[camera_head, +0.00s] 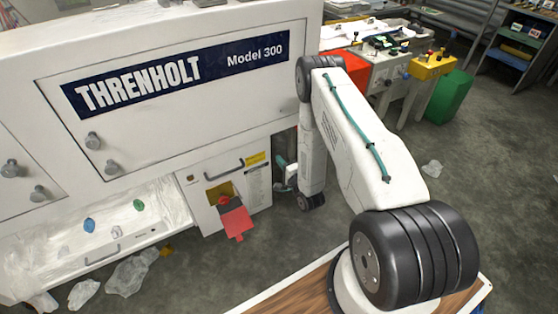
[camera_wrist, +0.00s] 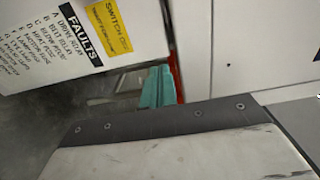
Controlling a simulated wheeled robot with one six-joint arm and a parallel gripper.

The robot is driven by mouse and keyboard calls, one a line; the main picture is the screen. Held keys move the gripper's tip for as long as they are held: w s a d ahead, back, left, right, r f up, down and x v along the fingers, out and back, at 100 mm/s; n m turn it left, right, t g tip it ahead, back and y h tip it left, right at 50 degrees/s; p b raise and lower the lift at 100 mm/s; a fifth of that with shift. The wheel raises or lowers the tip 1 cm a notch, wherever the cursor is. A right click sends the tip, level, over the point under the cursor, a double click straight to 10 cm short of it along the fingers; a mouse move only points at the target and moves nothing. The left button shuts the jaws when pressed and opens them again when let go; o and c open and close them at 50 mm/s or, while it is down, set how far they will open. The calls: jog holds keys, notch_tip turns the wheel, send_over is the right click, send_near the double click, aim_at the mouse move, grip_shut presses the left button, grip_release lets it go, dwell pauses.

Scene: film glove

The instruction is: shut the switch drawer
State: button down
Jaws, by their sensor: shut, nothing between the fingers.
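The switch drawer (camera_head: 203,209) is a white front low on the white machine, with a dark bar handle (camera_head: 224,169), a yellow label and a printed list. A red flap (camera_head: 236,219) hangs from a yellow-edged opening in it. The wrist view shows the drawer front (camera_wrist: 35,45) at upper left, with its yellow switch-off label and "FAULTS" list. My gripper (camera_head: 284,168) is just right of the drawer, partly hidden by my arm. In the wrist view its teal fingers (camera_wrist: 156,88) are shut and empty, below the drawer's label edge. I cannot tell whether they touch it.
The machine body (camera_head: 170,85) rises above the drawer. A plastic-lined tray (camera_head: 120,222) projects at left, and crumpled plastic (camera_head: 130,270) lies on the floor below. A green bin (camera_head: 449,96) and a workbench stand behind at right. Floor before the drawer looks clear.

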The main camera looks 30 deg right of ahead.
aim_at(264, 141)
jog(key=w, duration=1.1)
jog(key=shift+w, duration=0.1)
